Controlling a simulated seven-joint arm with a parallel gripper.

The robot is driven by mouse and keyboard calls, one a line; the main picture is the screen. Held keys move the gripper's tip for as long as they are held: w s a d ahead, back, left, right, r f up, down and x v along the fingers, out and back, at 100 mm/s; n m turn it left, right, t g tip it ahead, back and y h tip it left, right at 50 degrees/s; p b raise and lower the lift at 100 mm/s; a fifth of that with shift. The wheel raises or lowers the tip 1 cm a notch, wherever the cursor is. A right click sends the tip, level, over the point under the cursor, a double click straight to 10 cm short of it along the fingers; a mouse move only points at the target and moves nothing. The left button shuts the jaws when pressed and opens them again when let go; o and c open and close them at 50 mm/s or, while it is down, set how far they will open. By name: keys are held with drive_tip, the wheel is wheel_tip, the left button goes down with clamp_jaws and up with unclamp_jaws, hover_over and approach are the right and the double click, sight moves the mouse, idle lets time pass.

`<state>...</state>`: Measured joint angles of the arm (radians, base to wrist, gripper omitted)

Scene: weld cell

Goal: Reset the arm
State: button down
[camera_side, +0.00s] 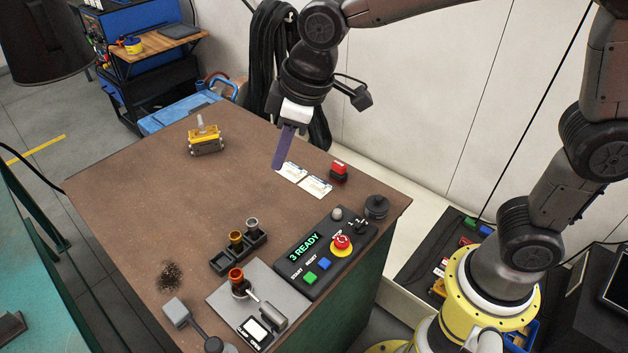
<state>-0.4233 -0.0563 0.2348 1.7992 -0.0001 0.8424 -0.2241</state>
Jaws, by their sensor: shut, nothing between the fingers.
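My gripper (283,150) hangs from my arm at the upper middle of the side view, with its purple fingers pointing down. The fingers look shut, with nothing between them.
A control box (325,250) reading "3 READY" with a red button stands front right. A black holder (238,254) carries small cups. A grey plate (222,299) holds another cup. A yellow device (205,140) stands back left, a red-topped block (339,171) right. The table's left middle is clear.

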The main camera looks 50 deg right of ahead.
drive_tip(key=s+d+r+m+t, duration=0.1)
drive_tip(key=s+d+r+m, duration=0.15)
drive_tip(key=s+d, duration=0.35)
drive_tip(key=s+d+r+m+t, duration=0.2)
drive_tip(key=s+d+r, duration=0.25)
drive_tip(key=d, duration=0.35)
drive_tip(key=s+d+f+m+h, duration=0.1)
drive_tip(key=s+d+f+m, duration=0.1)
drive_tip(key=s+f, duration=0.4)
drive_tip(key=s+m, duration=0.1)
drive_tip(key=s, duration=0.2)
drive_tip(key=shift+s+d+g, duration=0.2)
drive_tip(key=shift+g, duration=0.1)
